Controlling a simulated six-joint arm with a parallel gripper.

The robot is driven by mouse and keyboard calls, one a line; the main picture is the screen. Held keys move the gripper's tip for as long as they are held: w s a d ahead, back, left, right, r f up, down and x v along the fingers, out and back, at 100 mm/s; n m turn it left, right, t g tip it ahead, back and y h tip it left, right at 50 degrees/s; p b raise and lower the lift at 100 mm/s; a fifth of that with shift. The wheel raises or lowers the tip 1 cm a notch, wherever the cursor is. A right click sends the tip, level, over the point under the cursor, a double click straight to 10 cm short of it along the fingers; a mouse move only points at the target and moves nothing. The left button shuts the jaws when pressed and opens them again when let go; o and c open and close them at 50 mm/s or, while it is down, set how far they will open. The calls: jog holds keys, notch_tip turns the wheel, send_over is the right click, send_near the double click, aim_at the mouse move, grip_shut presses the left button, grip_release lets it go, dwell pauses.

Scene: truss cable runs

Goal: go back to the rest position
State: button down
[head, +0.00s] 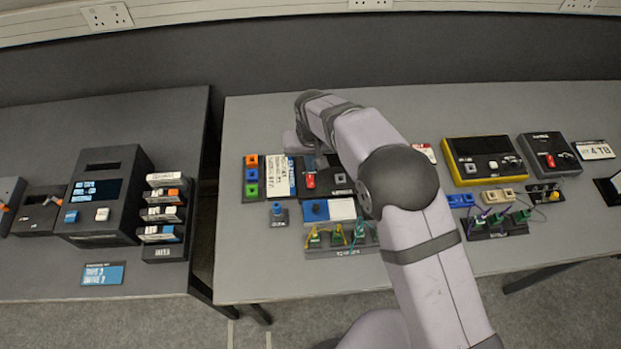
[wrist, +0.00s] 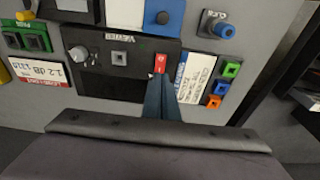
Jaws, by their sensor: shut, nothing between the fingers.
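My gripper (wrist: 161,88) shows in the wrist view with its dark fingers together and nothing between them. The fingertips lie just beside the red switch (wrist: 159,63) on a black panel (wrist: 94,84); I cannot tell whether they touch it. The panel also carries a grey knob (wrist: 106,53) and a square button (wrist: 119,57). In the head view the red switch (head: 310,180) is in sight, but my arm covers part of the panel and my fingers cannot be made out.
A white-and-blue label card (wrist: 195,75) and orange (wrist: 213,102), blue and green blocks sit beside the panel. A yellow-edged device (head: 490,160) stands right of my arm. A black unit (head: 104,196) and a cartridge rack (head: 164,218) stand on the left table, across a gap.

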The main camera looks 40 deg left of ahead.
jog(key=shift+w+d, duration=0.1)
jog(key=w+d+r+m, duration=0.2)
jog(key=d+r, duration=0.1)
jog(key=d, duration=0.7)
jog(key=w+d+r+m+h, duration=0.1)
jog(key=w+d+r, duration=0.2)
jog(key=d, duration=0.7)
jog(key=w+d+r+m, duration=0.2)
jog(key=d+r, duration=0.1)
jog(key=d, duration=0.6)
jog(key=s+d+m, duration=0.2)
jog(key=s+d, duration=0.5)
jog(key=d, duration=0.3)
jog(key=s+d+m+g, duration=0.1)
jog(key=s+d+m, duration=0.1)
jog(key=s+d, duration=0.6)
jog(key=shift+d+r, duration=0.35)
jog(key=shift+d, duration=0.75)
